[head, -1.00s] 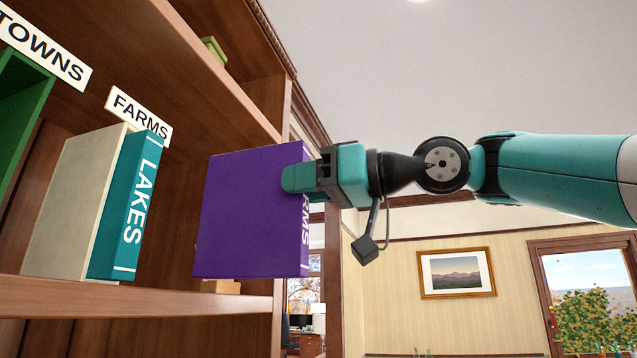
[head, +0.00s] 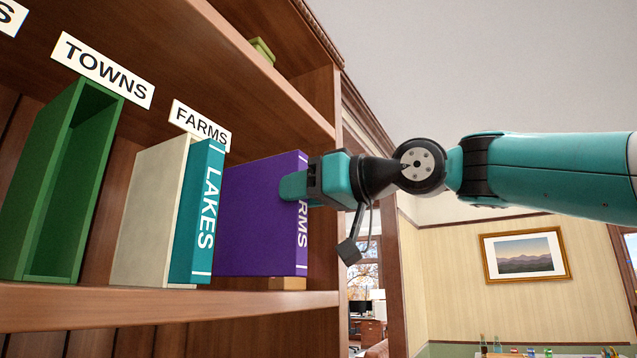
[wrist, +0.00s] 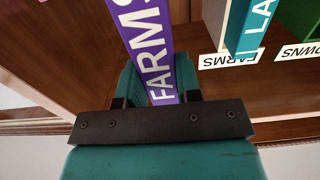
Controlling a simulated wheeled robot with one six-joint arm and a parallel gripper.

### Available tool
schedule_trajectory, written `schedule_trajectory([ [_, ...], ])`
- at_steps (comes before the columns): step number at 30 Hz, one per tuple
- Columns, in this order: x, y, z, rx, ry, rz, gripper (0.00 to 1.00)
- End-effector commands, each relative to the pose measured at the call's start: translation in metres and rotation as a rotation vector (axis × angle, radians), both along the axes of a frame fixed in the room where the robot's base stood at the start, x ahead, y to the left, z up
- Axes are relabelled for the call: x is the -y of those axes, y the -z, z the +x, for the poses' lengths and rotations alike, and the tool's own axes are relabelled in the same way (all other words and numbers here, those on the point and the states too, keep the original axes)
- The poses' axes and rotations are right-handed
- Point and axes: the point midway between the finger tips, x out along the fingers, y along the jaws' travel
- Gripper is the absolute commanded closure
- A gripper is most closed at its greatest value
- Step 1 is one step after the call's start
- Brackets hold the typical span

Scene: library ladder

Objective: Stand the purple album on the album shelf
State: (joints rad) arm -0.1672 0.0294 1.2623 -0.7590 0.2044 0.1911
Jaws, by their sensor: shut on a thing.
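The purple album (head: 255,222), with FARMS on its spine, is upright in my gripper (head: 290,187). My gripper is shut on the spine edge, and the album also shows between the fingers in the wrist view (wrist: 158,70). In the head view the album is just right of the teal LAKES album (head: 205,215), over the album shelf (head: 180,305). I cannot tell whether its bottom touches the shelf. The LAKES album stands at a cream holder (head: 148,215) under the FARMS label (head: 199,124).
A green holder (head: 62,190), open and empty at the front, stands under the TOWNS label (head: 105,70). A small tan block (head: 287,284) shows below the purple album. An upper shelf board (head: 240,70) runs above. The shelf's side upright (head: 345,240) is on the right.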

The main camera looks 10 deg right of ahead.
Motion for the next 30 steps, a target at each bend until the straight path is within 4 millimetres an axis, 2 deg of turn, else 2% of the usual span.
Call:
schedule_trajectory([
  [20, -0.054, -0.003, 0.041, 0.002, -0.002, 0.0, 1.0],
  [22, -0.053, 0.009, 0.04, 0.003, -0.001, 0.001, 1.0],
  [30, -0.052, 0.015, 0.04, 0.003, 0.0, 0.001, 1.0],
])
